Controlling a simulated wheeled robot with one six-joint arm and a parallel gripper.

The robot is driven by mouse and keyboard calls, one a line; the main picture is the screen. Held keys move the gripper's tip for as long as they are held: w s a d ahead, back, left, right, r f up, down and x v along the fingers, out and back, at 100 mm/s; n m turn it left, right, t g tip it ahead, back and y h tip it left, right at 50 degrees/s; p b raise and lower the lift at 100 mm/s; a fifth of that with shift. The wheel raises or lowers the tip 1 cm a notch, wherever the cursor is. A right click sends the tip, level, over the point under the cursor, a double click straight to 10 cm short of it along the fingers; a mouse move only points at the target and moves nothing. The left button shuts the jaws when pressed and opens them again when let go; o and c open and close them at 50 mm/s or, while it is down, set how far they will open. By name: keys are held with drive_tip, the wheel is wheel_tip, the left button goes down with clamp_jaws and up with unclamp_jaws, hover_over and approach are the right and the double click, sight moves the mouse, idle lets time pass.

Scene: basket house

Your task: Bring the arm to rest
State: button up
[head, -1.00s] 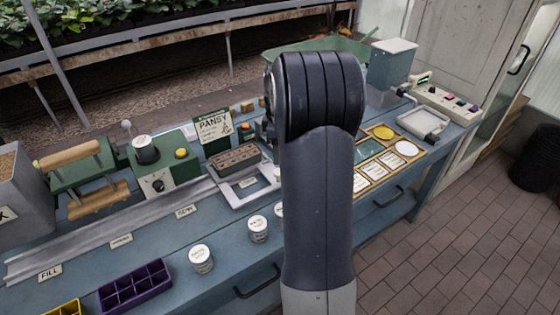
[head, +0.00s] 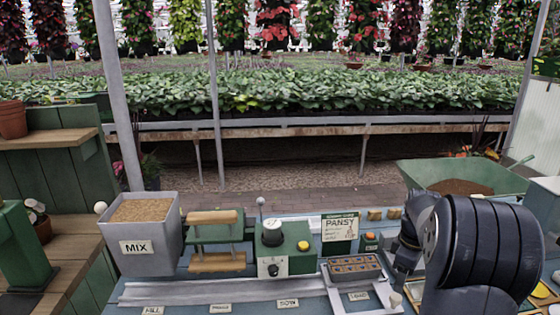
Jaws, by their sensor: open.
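My arm shows at the right of the head view as a bent, dark blue-black link, with a smaller dark link on its left side. It stands over the right part of the blue bench (head: 225,308). No gripper fingers can be made out, so my gripper is not in view. A grey cell tray (head: 352,268) sits just left of the arm, on the metal track. The arm hides part of the bench's right end.
A grey MIX bin (head: 140,248), a green roller press (head: 215,240), a green dial machine (head: 283,250) and a PANSY sign (head: 340,232) line the bench. A green soil tub (head: 450,177) stands behind the arm. Wooden shelves (head: 50,138) stand at the left.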

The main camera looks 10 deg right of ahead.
sight(391, 297)
wheel_tip(391, 297, down, 6)
drive_tip(key=shift+a+f, duration=0.1)
drive_tip(key=shift+f, duration=0.1)
drive_tip(key=shift+a+f, duration=0.2)
drive_tip(key=shift+a, duration=0.05)
drive_tip(key=shift+a+r, duration=0.1)
drive_tip(key=shift+a, duration=0.55)
